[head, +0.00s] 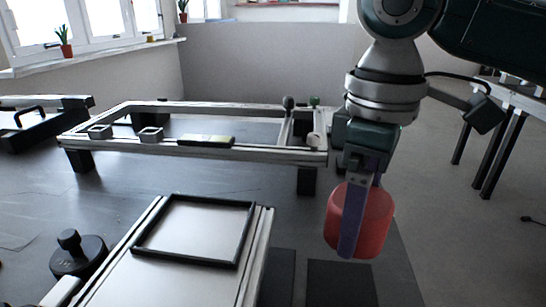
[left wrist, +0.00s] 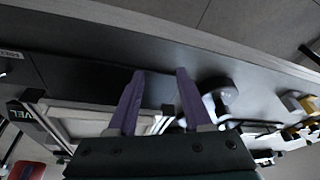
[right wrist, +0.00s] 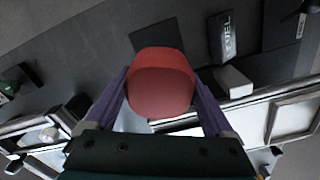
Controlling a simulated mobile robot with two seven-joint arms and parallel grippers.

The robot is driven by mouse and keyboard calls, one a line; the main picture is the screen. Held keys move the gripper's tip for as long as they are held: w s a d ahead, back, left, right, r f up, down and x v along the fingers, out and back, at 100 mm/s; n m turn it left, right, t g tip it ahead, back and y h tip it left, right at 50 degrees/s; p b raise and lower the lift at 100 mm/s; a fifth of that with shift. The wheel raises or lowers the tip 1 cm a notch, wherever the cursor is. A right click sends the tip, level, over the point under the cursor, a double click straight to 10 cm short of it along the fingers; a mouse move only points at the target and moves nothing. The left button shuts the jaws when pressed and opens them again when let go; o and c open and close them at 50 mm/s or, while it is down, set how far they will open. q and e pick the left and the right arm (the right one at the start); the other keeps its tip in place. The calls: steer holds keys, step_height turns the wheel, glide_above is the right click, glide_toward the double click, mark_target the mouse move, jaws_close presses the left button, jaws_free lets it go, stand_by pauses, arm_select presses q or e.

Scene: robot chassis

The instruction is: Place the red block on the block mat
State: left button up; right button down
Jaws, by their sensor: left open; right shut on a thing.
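The red block (head: 370,220) is a rounded red piece held above the dark table in the head view. My right gripper (head: 352,215) is shut on it, pointing down with a purple finger across its near side. The right wrist view shows the block (right wrist: 161,82) between the two purple fingers. Two flat dark squares lie below in the head view, one (head: 341,284) under the block and one (head: 280,277) to its left; I cannot tell which is the block mat. My left gripper (left wrist: 157,88) is open and empty in the left wrist view.
A black-rimmed tray (head: 246,232) on metal rails is left of the block. A raised metal frame (head: 270,152) stands behind. A black round weight (head: 78,257) is at the lower left.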

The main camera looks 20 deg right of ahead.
arm_select(q)
steer(key=f+b, duration=0.2)
steer(key=f, duration=0.1)
steer(key=shift+d, duration=0.2)
arm_select(e)
step_height(320, 180, down, 10)
steer(key=shift+f, duration=0.1)
steer(key=shift+f, duration=0.15)
jaws_free()
steer(key=shift+d, duration=0.1)
arm_select(q)
steer(key=shift+a, duration=0.1)
step_height(320, 180, up, 3)
steer(key=p, duration=0.3)
steer(key=shift+r, duration=0.2)
arm_select(e)
step_height(320, 180, up, 12)
steer(key=shift+f, duration=0.1)
steer(key=shift+r, duration=0.2)
